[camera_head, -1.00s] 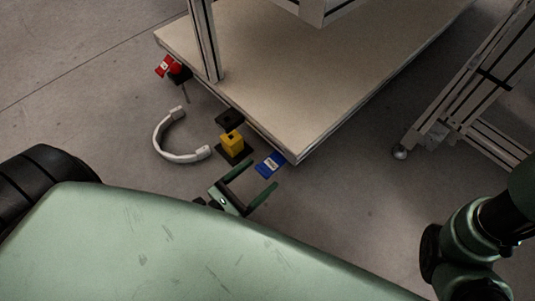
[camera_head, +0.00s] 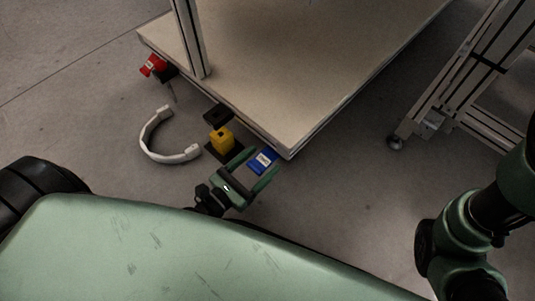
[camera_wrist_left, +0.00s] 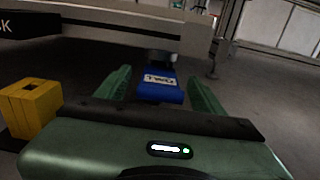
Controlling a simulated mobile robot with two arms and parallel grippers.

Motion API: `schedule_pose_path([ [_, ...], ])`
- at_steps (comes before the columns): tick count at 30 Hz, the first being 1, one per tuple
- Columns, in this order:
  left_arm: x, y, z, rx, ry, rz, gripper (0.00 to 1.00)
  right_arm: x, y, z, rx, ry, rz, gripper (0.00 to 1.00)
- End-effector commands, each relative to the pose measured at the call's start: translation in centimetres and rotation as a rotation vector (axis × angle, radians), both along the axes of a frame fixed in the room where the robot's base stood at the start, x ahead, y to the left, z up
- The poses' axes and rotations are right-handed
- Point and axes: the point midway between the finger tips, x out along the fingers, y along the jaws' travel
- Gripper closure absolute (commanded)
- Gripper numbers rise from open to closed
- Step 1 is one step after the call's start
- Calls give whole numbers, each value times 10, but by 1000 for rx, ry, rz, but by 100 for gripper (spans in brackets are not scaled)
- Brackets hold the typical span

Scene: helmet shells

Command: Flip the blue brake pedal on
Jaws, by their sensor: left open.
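The blue brake pedal (camera_head: 262,160) sticks out from under the near corner of the cart's platform. In the left wrist view the pedal (camera_wrist_left: 160,88), with a white label, lies between and beyond the two fingers. My left gripper (camera_head: 258,168) is open, its green fingers pointing at the pedal from the near side. It also shows in the left wrist view (camera_wrist_left: 160,92). I cannot tell whether a finger touches the pedal. The pedal's far end is partly hidden by the platform edge. My right gripper is not in view.
A yellow block (camera_head: 221,140) on a dark base sits just left of the pedal. A white curved handle (camera_head: 152,142) and a red pedal (camera_head: 152,65) are farther left by the cart platform (camera_head: 290,75). Another frame (camera_head: 450,90) stands at the right; floor between is clear.

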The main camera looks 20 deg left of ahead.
Motion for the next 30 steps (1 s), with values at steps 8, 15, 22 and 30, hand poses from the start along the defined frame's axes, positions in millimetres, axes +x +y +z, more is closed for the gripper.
schedule_pose_path([
  [8, 31, -11, -1, -1, -1, 1, 31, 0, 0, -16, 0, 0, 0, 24],
  [15, 35, -13, 0, 0, 1, -1, 31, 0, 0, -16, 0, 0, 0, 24],
  [22, 35, -13, 0, 0, 1, 0, 73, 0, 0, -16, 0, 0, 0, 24],
  [30, 35, -13, -1, -2, -7, 0, 100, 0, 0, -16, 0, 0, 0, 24],
])
